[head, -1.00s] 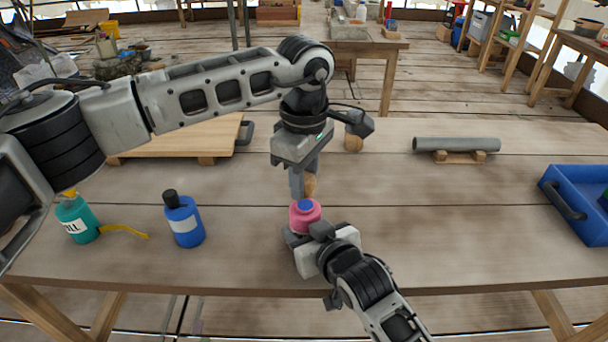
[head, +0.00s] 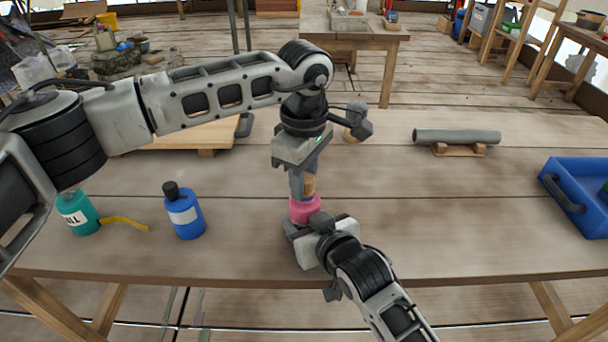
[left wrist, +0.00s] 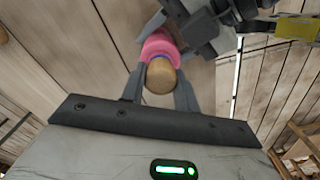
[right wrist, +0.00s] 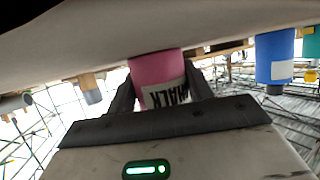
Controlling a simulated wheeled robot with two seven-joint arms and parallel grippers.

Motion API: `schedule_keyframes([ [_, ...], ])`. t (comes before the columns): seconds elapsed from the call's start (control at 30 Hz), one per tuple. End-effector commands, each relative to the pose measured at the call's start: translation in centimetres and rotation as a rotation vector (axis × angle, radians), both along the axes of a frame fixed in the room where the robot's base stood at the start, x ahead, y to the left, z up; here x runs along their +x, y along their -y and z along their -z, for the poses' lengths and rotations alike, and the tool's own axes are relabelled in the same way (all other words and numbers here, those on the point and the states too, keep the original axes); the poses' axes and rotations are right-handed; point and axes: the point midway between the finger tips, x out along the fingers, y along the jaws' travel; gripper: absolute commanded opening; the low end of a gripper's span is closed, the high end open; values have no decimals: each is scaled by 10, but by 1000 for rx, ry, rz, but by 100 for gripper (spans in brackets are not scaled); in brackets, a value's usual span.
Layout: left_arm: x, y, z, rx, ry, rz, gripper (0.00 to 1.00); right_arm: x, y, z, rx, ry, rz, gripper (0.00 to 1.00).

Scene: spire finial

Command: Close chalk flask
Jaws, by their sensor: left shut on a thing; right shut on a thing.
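The pink chalk flask (head: 304,211) stands near the table's front edge. Its label shows upside down in the right wrist view (right wrist: 158,72). My right gripper (head: 310,229) is shut on the flask's body. My left gripper (head: 304,190) points down above it, shut on a tan cork-like stopper (head: 310,186). The stopper also shows in the left wrist view (left wrist: 161,77), lined up over the flask. The stopper's lower end is at the flask's blue mouth, which is mostly hidden. I cannot tell how far in it sits.
A blue bottle with a black cap (head: 185,212) and a teal bottle (head: 77,213) with a yellow strap stand at left. A wooden board (head: 190,136) lies behind them. A grey pipe (head: 457,136) rests on a cradle. A blue bin (head: 576,200) is at the right edge.

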Motion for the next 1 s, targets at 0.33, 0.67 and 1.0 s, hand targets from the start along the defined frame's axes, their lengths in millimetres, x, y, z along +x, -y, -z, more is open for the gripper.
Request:
schedule_keyframes([
  [0.33,0,0,7,1,-1,0,10,0,0,0,0,0,0,11],
  [0.67,0,0,10,0,0,0,56,0,0,0,0,0,0,11],
  [1.0,1,0,-1,-1,2,0,56,0,0,0,0,0,0,11],
])
